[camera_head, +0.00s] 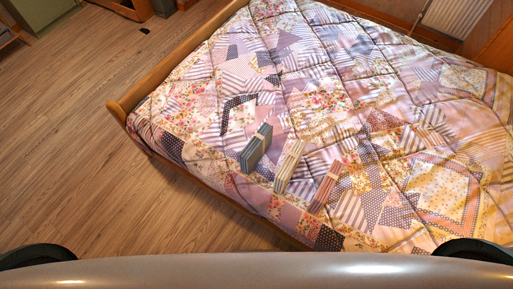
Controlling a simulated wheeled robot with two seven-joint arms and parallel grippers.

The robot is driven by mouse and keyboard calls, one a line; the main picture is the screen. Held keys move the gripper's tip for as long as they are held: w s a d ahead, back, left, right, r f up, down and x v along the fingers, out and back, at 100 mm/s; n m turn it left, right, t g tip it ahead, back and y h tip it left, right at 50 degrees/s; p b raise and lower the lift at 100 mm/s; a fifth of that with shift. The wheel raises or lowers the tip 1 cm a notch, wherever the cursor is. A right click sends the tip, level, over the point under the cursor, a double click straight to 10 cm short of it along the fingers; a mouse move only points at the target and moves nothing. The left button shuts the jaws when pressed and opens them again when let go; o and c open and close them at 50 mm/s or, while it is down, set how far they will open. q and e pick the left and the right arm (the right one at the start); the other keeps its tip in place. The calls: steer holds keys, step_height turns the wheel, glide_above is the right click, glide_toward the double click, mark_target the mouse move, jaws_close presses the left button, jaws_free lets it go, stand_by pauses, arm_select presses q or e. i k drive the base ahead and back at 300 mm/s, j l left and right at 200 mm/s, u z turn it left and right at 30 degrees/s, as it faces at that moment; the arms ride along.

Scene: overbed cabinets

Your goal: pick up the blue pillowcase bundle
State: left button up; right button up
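A blue-grey bundle (252,153) stands on the patchwork bedspread near the bed's near left part, with a lighter band along its upper side. It is the leftmost of three folded bundles set in a slanting row. A cream bundle (289,166) lies to its right, apart from it. A pink-red striped bundle (325,187) lies farther right and nearer to me. Neither of my grippers shows in the head view.
The bed (340,110) has a wooden frame (178,66) with a raised rounded corner at left. Wooden floor (75,130) is clear on the left. A wooden unit stands at the back left. A striped panel (455,17) is at the far right. My own body fills the bottom edge.

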mark_target(249, 157)
steer(key=z, duration=1.55)
steer(key=k+j, duration=0.45)
